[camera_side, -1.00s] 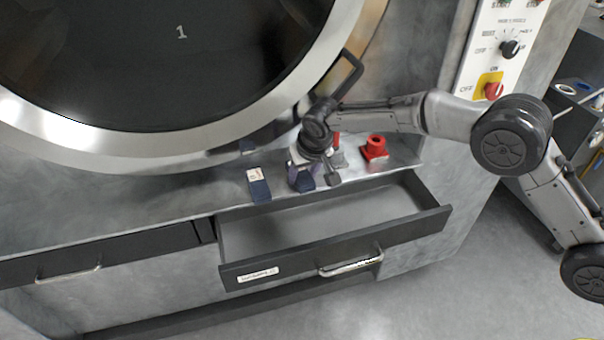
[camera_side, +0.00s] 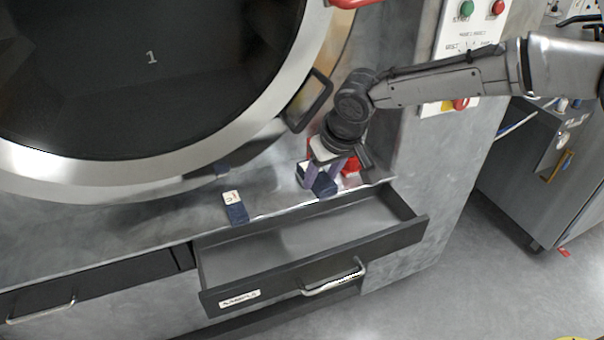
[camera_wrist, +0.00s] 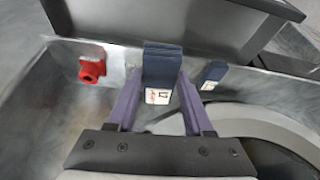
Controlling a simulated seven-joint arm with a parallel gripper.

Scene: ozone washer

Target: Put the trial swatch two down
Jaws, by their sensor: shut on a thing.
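My gripper (camera_side: 324,174) has its two purple fingers shut on a dark blue swatch (camera_side: 326,188) near the ledge's right part. In the wrist view the same swatch (camera_wrist: 161,66) stands between the fingers (camera_wrist: 160,88), its white label facing the camera. The label's marking is not clear. I cannot tell whether the swatch touches the ledge. A second dark blue swatch with a white label (camera_side: 235,208) lies on the ledge to the left, apart from the gripper. It also shows in the wrist view (camera_wrist: 214,73), right of the held one. I cannot tell which is two.
An open, empty-looking drawer (camera_side: 365,247) juts out below the ledge. The large round door (camera_side: 150,165) rises behind. The ledge between the swatches is clear.

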